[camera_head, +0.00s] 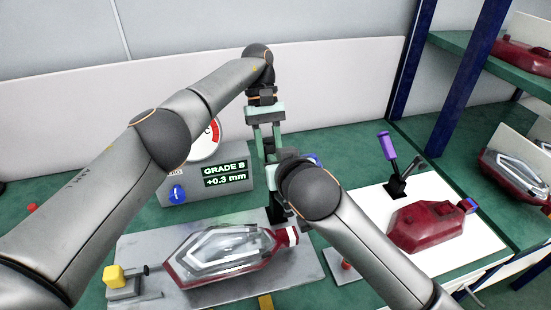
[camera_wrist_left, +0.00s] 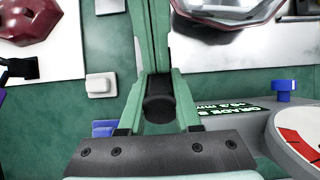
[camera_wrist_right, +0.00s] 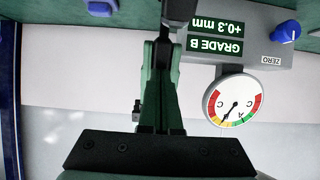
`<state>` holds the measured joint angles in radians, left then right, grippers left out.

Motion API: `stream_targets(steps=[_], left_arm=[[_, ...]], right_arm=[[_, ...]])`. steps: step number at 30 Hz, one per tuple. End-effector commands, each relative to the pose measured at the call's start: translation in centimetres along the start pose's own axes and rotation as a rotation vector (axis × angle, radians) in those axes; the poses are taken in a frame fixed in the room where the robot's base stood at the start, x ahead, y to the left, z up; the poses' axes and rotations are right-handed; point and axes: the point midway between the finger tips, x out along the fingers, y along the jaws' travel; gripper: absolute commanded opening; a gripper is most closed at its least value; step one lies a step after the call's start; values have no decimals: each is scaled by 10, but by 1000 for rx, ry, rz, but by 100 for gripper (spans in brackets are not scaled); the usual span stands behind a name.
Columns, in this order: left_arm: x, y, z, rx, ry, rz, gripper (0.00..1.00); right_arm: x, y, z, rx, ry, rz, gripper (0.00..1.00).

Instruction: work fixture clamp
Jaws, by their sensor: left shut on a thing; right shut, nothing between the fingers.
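In the head view a clear and red tail lamp (camera_head: 228,258) lies on the grey fixture plate (camera_head: 135,245). A dark upright clamp part (camera_head: 277,210) stands at the plate's right end, partly covered by my right wrist. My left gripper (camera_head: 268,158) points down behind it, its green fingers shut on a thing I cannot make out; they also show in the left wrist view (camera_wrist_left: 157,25). My right gripper (camera_wrist_right: 160,38) is shut and empty, close to a dark piece (camera_wrist_right: 179,10); in the head view my wrist mostly hides it. A yellow-topped block (camera_head: 114,277) sits at the plate's left end.
A gauge box (camera_head: 185,185) with a dial reads GRADE B, +0.3 mm. On the right a white mat (camera_head: 365,212) carries a red lamp (camera_head: 428,224) and a black stand with a purple lever (camera_head: 388,146). A shelf (camera_head: 480,52) with more lamps stands far right.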

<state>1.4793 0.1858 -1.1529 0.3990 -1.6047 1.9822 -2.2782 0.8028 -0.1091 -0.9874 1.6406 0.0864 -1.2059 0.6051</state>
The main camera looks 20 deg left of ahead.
Motion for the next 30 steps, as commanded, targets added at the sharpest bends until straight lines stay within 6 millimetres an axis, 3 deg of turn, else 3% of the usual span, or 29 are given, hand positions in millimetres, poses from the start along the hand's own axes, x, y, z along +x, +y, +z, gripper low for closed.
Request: stream_targets(steps=[27,28,30], left_arm=[[-1,2,3,8,-6,0,0],[-1,2,3,8,-6,0,36],[-1,2,3,7,-5,0,44]], right_arm=[[18,2,-3,0,3,3,0],[18,2,-3,0,3,3,0],[18,2,-3,0,2,3,0]])
